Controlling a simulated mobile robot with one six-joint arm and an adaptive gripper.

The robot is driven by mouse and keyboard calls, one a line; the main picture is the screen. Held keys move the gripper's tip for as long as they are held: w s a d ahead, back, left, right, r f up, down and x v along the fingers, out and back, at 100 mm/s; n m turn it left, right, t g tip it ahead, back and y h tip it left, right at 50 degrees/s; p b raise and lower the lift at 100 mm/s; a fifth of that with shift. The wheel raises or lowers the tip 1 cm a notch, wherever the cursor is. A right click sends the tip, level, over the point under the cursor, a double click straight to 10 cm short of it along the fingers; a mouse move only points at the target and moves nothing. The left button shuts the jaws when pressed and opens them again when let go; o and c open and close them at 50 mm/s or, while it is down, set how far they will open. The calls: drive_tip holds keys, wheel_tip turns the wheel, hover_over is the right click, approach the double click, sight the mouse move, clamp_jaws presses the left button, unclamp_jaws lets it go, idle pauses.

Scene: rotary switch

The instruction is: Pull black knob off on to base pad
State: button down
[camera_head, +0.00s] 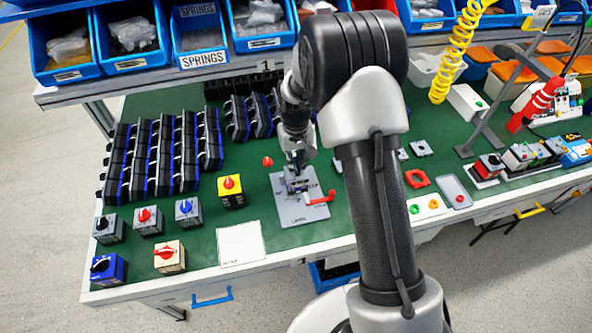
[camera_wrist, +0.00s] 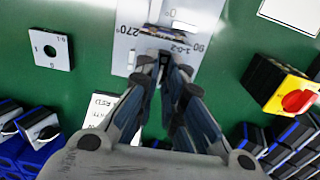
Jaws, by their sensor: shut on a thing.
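The grey base pad (camera_head: 290,215) lies on the green bench top, with a small metal fixture (camera_head: 299,184) and a red lever (camera_head: 320,199) on it. In the wrist view the pad (camera_wrist: 125,40) shows degree marks such as 270° and 90°. My gripper (camera_head: 296,168) points down over the fixture. In the wrist view its fingertips (camera_wrist: 165,57) are close together at the pad's middle. They are shut on a small dark piece, which looks to be the black knob; the fingers hide most of it, and I cannot tell whether it still touches the fixture.
Several switches with coloured knobs stand left of the pad, including a yellow one with a red knob (camera_head: 230,190). Rows of black switch bodies (camera_head: 160,150) stand behind them. A white card (camera_head: 241,244) lies at the front. Blue bins (camera_head: 125,40) line the back.

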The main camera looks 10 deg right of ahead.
drive_tip(key=shift+r, duration=0.2)
wheel_tip(320, 180, up, 8)
drive_tip(key=p, duration=0.6)
drive_tip(key=shift+r, duration=0.15)
idle(0.9)
idle(0.4)
